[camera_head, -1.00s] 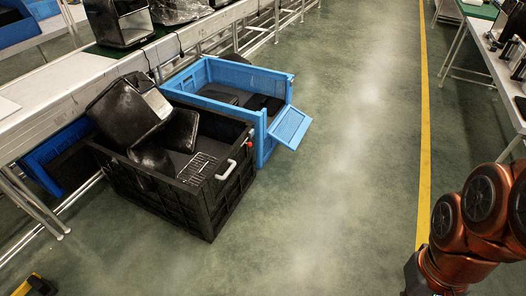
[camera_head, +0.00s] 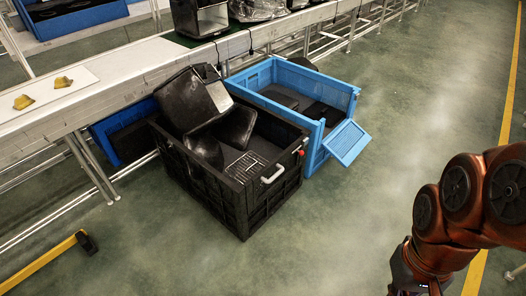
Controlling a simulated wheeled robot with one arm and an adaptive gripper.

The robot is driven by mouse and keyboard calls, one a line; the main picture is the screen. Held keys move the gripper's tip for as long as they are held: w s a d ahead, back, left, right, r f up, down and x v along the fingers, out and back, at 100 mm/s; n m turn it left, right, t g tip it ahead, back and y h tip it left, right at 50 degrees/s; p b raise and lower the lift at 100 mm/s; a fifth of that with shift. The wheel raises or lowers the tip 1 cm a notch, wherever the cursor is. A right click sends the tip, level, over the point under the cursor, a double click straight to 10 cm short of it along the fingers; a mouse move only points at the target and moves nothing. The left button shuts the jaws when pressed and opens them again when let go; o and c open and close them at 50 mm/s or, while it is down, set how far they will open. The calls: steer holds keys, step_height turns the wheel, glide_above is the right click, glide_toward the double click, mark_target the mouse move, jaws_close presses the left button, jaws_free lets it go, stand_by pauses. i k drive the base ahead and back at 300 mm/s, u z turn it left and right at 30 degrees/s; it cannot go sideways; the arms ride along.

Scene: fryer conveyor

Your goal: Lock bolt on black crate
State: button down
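The black crate (camera_head: 216,195) stands on the green floor beside the conveyor. It holds black fryer parts (camera_head: 205,112) and a wire rack (camera_head: 245,165). A pale handle (camera_head: 273,174) and a small red piece (camera_head: 300,152) show at its right side near the top; whether the red piece belongs to the bolt is too small to tell. My gripper (camera_head: 425,288) is at the lower right, to the right of the crate and apart from it. It is mostly cut off by the bottom edge, so its fingers cannot be made out.
A blue crate (camera_head: 350,98) with its side flap (camera_head: 346,142) hanging open stands right behind the black crate. The conveyor (camera_head: 110,75) runs along the left and back. A yellow bar (camera_head: 45,262) lies at the lower left. The floor (camera_head: 330,215) between crate and arm is clear.

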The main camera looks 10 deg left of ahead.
mark_target(301, 152)
steer(key=u, duration=0.75)
steer(key=i, duration=1.15)
steer(key=u, duration=0.2)
